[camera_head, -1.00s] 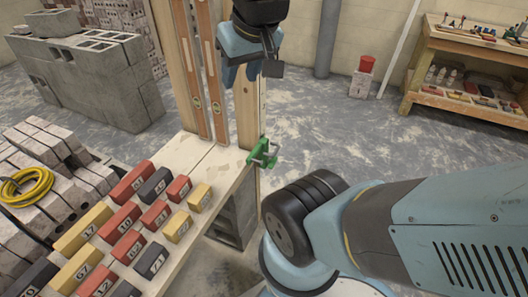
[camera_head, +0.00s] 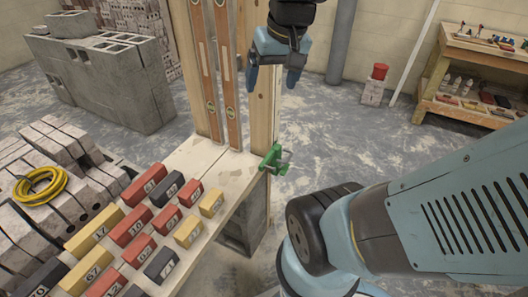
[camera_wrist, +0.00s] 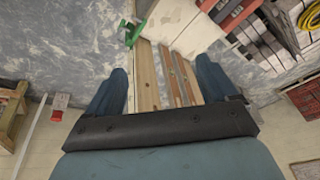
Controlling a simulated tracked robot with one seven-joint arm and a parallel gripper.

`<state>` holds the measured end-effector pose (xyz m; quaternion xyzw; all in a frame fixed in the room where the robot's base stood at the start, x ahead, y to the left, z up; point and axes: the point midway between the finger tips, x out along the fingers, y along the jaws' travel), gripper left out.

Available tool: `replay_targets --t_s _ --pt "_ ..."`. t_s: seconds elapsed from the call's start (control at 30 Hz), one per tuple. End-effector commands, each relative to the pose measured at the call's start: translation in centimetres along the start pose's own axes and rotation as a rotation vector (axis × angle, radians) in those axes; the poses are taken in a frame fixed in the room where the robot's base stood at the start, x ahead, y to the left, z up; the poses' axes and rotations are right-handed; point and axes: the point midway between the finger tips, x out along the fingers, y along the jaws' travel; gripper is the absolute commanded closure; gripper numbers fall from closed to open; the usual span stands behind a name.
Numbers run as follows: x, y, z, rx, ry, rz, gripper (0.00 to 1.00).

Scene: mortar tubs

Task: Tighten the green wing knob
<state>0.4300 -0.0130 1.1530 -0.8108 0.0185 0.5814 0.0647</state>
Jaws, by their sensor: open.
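A green clamp with the green wing knob (camera_head: 273,159) sits at the right edge of the wooden bench top (camera_head: 212,158), beside the foot of a wooden post. It also shows in the wrist view (camera_wrist: 134,32), at the top left beyond my left finger. My gripper (camera_head: 276,88) hangs above the clamp in the head view, in front of the post, with its fingers apart and nothing between them. In the wrist view the two blue fingers (camera_wrist: 162,82) are spread wide. The knob's wings are too small to make out clearly.
Numbered red, yellow and dark blocks (camera_head: 136,226) cover the near bench. Two spirit levels (camera_head: 222,75) lean upright against wooden posts (camera_head: 265,95) behind the clamp. Concrete blocks (camera_head: 110,85) stand at the back left. A shelf (camera_head: 470,75) stands far right.

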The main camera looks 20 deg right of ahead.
Motion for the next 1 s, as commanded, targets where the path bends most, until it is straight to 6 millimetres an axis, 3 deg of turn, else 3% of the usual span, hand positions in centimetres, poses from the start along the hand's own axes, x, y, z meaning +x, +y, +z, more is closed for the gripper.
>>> replay_targets --t_s 0.13,0.57,1.0 --pt "2.6 0.7 -1.8 0.091 -0.103 -0.030 0.00" --pt "10.5 3.9 -6.1 0.364 -0.352 -0.162 0.00" --pt "19.8 9.2 -8.6 0.676 -0.554 -0.354 0.00"
